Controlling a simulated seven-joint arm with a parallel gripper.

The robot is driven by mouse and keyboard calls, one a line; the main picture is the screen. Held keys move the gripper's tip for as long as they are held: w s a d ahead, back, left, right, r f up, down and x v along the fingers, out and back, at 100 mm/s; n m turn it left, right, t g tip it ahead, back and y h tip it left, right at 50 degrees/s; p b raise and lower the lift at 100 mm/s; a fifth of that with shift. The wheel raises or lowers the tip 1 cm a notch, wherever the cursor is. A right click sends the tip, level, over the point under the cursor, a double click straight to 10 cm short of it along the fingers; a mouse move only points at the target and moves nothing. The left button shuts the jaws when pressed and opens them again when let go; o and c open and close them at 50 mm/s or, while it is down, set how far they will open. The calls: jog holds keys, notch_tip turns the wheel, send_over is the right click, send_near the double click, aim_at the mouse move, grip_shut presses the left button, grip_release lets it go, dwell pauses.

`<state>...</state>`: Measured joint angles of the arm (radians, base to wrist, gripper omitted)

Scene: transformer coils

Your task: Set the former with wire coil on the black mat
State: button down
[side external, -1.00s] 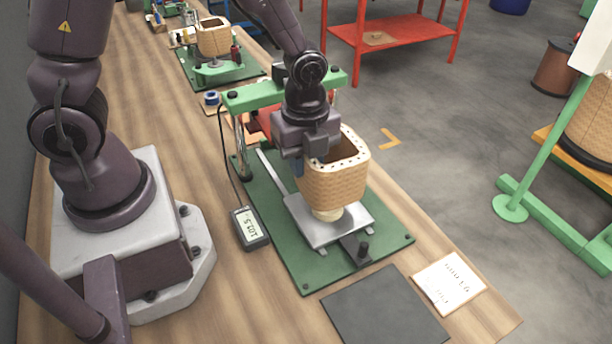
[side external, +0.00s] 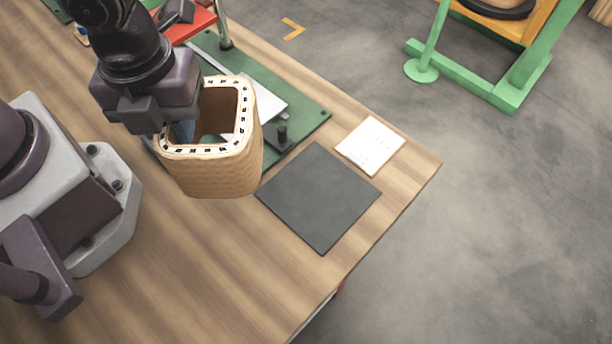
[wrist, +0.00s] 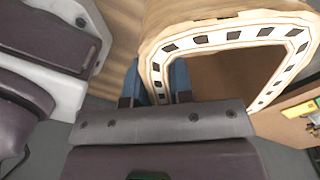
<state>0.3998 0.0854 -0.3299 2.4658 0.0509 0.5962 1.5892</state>
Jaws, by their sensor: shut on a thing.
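The former with wire coil (side external: 215,172) is a tan, woven-looking square tube with rounded corners and a pale rim with dark slots. My gripper (side external: 184,130) is shut on its near-left wall and holds it upright, seemingly above the wooden table. In the wrist view the former's rim (wrist: 225,38) fills the upper right, and blue finger pads (wrist: 160,80) meet its wall. The black mat (side external: 320,196) lies flat and bare on the table, to the right of the former. The former's underside is hidden.
A green base plate (side external: 312,108) with a metal plate (side external: 266,104) and a dark knob lies behind the former. A white paper card (side external: 370,145) lies beyond the mat. The table's edge runs close to the mat's right side. Bare wood lies left of the mat.

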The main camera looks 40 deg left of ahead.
aim_at(252, 141)
jog(key=w+d+f, duration=0.1)
jog(key=w+d, duration=0.1)
jog(key=w+d+f, duration=0.3)
jog(key=w+d, duration=0.1)
jog(key=shift+w+f, duration=0.2)
jog(key=shift+w, duration=0.1)
jog(key=shift+w+d+f, duration=0.45)
jog(key=shift+w+f, duration=0.1)
jog(key=shift+f, duration=0.8)
jog(key=shift+w+d+f, duration=0.45)
jog(key=shift+w+f, duration=0.15)
jog(key=shift+f, duration=0.8)
jog(key=shift+w+d+f, duration=0.45)
jog(key=shift+w+f, duration=0.1)
jog(key=shift+f, duration=0.8)
jog(key=shift+f, duration=0.1)
jog(key=c, duration=1)
grip_release()
notch_tip(252, 141, up, 12)
jog(key=shift+a+r, duration=0.15)
jog(key=shift+r, duration=0.05)
